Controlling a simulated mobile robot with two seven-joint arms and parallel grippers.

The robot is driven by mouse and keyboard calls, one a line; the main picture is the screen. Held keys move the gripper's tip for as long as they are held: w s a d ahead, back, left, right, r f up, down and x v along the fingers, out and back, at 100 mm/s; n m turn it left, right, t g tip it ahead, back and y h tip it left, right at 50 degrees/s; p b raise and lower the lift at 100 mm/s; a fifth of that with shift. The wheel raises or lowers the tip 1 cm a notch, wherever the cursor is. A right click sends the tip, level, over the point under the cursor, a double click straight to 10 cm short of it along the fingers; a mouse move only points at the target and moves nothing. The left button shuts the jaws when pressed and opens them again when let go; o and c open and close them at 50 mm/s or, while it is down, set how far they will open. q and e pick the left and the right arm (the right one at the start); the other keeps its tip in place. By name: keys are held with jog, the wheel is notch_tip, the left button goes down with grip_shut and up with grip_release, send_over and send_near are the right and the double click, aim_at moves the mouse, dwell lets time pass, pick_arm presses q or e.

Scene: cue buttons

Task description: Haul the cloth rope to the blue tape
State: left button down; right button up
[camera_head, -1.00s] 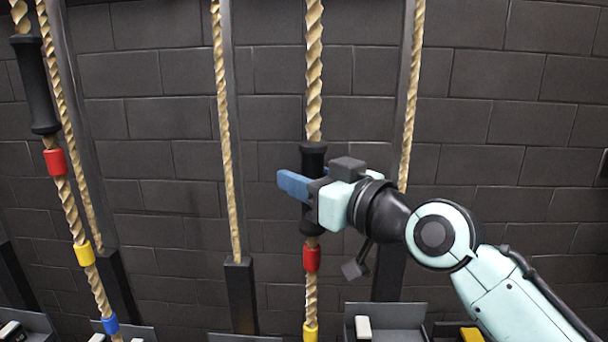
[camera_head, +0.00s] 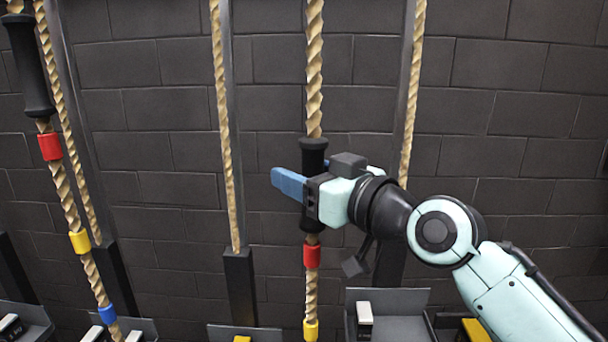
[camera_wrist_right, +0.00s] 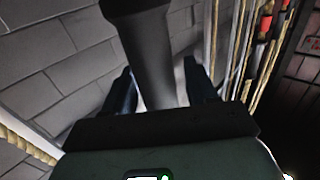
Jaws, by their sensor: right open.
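A twisted tan rope (camera_head: 314,75) hangs in the middle of the head view, with a black handle (camera_head: 313,150), a red band (camera_head: 312,256) and a yellow band (camera_head: 311,329). No blue band shows on it within the frame. A similar rope at the left has a black handle (camera_head: 30,65), red and yellow bands and blue tape (camera_head: 107,314). I cannot tell which rope is cloth. My right gripper (camera_head: 290,184) is open at the middle handle. In the right wrist view, its fingers (camera_wrist_right: 162,90) stand either side of the dark handle (camera_wrist_right: 148,45). My left gripper is not in view.
Thinner plain ropes (camera_head: 226,130) hang beside dark vertical posts (camera_head: 240,290) in front of a dark block wall (camera_head: 480,110). Grey trays (camera_head: 405,328) line the bottom, one holding a white block (camera_head: 365,312). A yellow block (camera_head: 474,328) is at the lower right.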

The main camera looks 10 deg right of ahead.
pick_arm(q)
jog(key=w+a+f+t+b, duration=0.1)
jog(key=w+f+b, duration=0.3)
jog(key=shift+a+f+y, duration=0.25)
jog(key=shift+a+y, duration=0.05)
pick_arm(e)
jog(key=v, duration=1.3)
jog(key=shift+s, duration=0.15)
